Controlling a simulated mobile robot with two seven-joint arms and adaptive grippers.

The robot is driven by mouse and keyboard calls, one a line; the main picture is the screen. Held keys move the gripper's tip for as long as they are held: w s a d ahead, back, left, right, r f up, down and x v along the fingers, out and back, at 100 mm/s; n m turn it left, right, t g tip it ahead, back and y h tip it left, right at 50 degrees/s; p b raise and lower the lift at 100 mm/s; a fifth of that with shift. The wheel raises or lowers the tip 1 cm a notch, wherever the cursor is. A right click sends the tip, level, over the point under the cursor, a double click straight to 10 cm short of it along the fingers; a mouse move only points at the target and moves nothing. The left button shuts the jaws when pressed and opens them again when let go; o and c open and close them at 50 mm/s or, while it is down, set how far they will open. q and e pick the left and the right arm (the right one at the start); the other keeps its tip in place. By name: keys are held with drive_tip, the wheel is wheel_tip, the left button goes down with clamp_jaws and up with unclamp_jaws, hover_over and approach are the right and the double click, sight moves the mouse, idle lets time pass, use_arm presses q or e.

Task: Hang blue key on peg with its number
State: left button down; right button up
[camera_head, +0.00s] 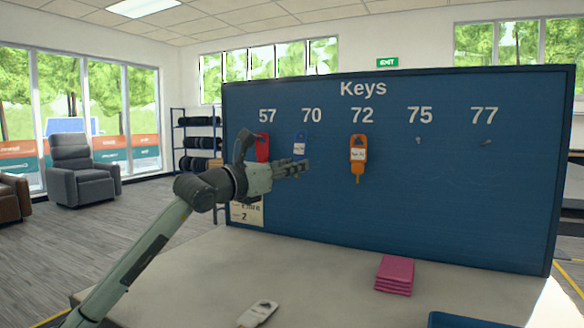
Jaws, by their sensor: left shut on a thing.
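The blue key (300,140) with a white tag is at the board under number 70, close to that peg. Its lower part is hidden behind my left gripper (297,167). That gripper is at the board, its fingertips at the key's lower end, shut on the blue key. Whether the key's hole is around the peg cannot be told. The blue Keys board (440,210) has pegs under 57, 70, 72, 75 and 77. My right gripper is out of view.
A red key (263,147) is under 57, partly behind my gripper. An orange key (358,155) hangs under 72. The pegs under 75 (418,140) and 77 (486,142) are bare. A whitish key (258,313) and pink pad (395,275) lie on the table (330,290).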

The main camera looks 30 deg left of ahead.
use_arm(q)
drive_tip(key=shift+a, duration=0.15)
drive_tip(key=c, duration=1.2)
unclamp_jaws()
drive_tip(key=v, duration=1.2)
